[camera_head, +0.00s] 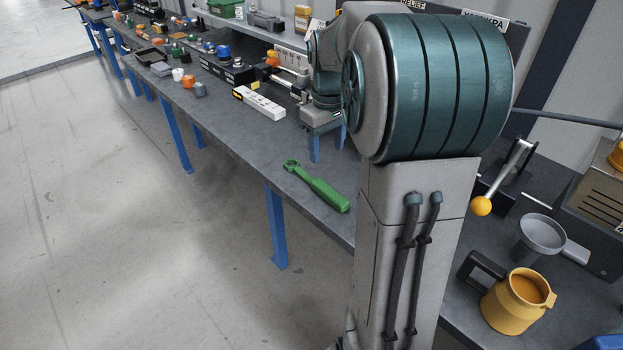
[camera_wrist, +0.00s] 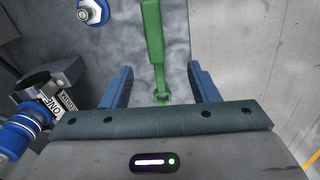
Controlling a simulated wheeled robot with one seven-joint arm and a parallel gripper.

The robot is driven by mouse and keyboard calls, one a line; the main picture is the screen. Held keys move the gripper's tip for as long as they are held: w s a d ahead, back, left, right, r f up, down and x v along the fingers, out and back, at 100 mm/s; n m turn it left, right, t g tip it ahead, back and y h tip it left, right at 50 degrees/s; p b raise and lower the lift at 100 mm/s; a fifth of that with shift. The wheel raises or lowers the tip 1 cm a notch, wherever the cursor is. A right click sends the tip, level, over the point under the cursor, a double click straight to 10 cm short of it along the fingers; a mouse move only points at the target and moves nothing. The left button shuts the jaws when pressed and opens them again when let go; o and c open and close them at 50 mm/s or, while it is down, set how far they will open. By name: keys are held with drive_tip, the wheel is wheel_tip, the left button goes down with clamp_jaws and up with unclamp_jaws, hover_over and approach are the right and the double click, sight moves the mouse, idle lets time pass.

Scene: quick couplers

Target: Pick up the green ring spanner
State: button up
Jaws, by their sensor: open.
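The green ring spanner (camera_head: 318,187) lies flat on the grey workbench near its front edge, its ring end towards the far left. In the wrist view the spanner (camera_wrist: 154,40) runs from the top edge down to a ring end between my fingers. My gripper is open, with blue fingers (camera_wrist: 160,90) on either side of the spanner and not touching it. In the head view my gripper's blue fingers (camera_head: 328,148) show above the bench behind the spanner, partly hidden by my arm.
A white block with dark markings (camera_head: 259,102) lies further along the grey bench (camera_head: 235,135). A yellow jug (camera_head: 515,305), a grey funnel (camera_head: 541,233) and a yellow-knobbed lever (camera_head: 481,206) stand at the right. Bare bench surrounds the spanner; the front edge is close.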

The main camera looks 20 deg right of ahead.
drive_tip(key=d, duration=0.1)
hover_over(326, 187)
wheel_tip(326, 187, down, 9)
drive_tip(key=shift+s+d+r, duration=0.1)
drive_tip(key=shift+s+d, duration=0.05)
drive_tip(key=shift+f, duration=2.8)
drive_tip(key=c, duration=1)
drive_tip(key=shift+c, duration=0.7)
drive_tip(key=shift+r, duration=0.15)
